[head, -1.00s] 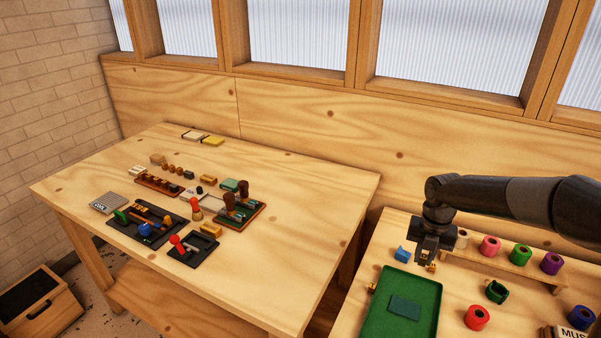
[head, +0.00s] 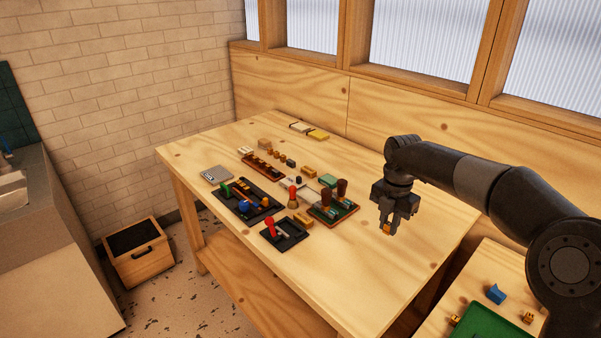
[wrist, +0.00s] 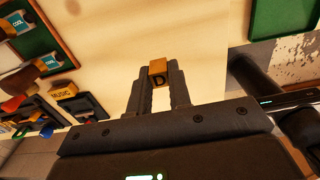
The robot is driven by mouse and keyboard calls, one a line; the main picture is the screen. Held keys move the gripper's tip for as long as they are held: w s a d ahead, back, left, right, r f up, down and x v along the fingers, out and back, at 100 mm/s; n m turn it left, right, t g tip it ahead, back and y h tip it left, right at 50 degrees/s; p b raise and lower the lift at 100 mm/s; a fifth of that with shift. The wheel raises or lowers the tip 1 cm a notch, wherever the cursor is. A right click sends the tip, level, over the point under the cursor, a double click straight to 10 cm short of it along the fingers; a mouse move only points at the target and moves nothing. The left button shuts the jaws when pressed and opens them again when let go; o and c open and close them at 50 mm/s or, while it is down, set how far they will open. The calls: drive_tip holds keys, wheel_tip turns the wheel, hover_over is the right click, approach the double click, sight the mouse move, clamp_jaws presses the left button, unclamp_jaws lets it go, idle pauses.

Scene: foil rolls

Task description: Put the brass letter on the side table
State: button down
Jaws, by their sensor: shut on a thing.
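My gripper (head: 388,226) is shut on a small brass letter block (wrist: 158,73) marked D. The block shows between the fingertips in the wrist view and as a small golden piece under the jaws in the head view. My gripper holds it above the bare right part of the large wooden table (head: 370,275). The letter looks clear of the tabletop. I cannot tell for sure which table is the side table.
Black trays (head: 247,200), stamps, brass pieces and a green holder (head: 333,211) crowd the table's middle. Its right and front parts are clear. A second table at lower right bears a green tray (head: 490,322), a blue piece (head: 495,293) and small brass pieces.

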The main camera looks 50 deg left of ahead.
drive_tip(key=s+a, duration=0.3)
drive_tip(key=a, duration=0.2)
hover_over(324, 244)
wheel_tip(324, 244, down, 6)
drive_tip(key=shift+s+f, duration=0.1)
drive_tip(key=shift+f, duration=1.9)
drive_tip(key=shift+f, duration=0.15)
drive_tip(key=c, duration=1.3)
unclamp_jaws()
wheel_tip(324, 244, up, 12)
drive_tip(key=shift+r, duration=0.15)
